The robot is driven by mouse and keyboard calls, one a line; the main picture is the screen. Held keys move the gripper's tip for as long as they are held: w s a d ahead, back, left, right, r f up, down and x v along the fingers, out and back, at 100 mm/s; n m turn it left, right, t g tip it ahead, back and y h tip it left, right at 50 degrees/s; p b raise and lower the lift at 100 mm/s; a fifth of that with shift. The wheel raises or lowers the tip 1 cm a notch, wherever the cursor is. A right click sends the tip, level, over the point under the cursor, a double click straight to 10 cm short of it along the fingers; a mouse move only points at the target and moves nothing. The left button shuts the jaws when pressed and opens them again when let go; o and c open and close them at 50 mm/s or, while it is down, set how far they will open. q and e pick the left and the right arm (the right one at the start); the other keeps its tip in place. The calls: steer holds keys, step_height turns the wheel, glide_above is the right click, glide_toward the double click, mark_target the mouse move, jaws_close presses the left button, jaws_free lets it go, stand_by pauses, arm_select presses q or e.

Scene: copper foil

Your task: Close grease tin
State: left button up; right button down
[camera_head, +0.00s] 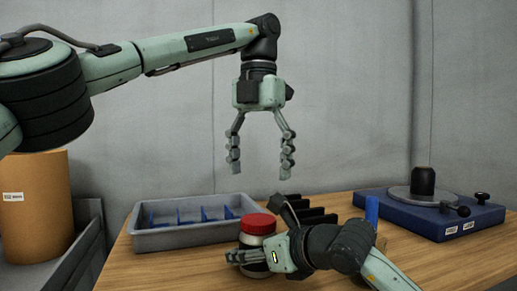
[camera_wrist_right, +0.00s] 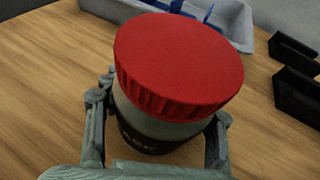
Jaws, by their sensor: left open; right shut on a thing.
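The grease tin (camera_head: 251,241) stands upright on the wooden table, a light jar with a dark lower band. Its red ribbed lid (camera_head: 258,223) sits on top; I cannot tell whether it is tightened. In the right wrist view the lid (camera_wrist_right: 180,58) covers the top of the tin (camera_wrist_right: 150,127). My right gripper (camera_head: 243,257) is shut on the tin's body, with one finger on each side below the lid. My left gripper (camera_head: 260,168) is open and empty, pointing down in the air well above the lid.
A grey tray (camera_head: 190,236) with blue dividers lies behind and left of the tin. Black slotted holders (camera_head: 318,217) and a blue upright object (camera_head: 372,209) stand to the right. A blue base with a round plate (camera_head: 440,222) is at the far right. An orange-brown drum (camera_head: 38,205) stands left.

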arm_select(q)
step_height(320, 180, up, 4)
steer(key=shift+f, duration=0.15)
stand_by(0.3)
arm_select(e)
steer(key=shift+c, duration=2.2)
jaws_free()
steer(key=v, duration=1.2)
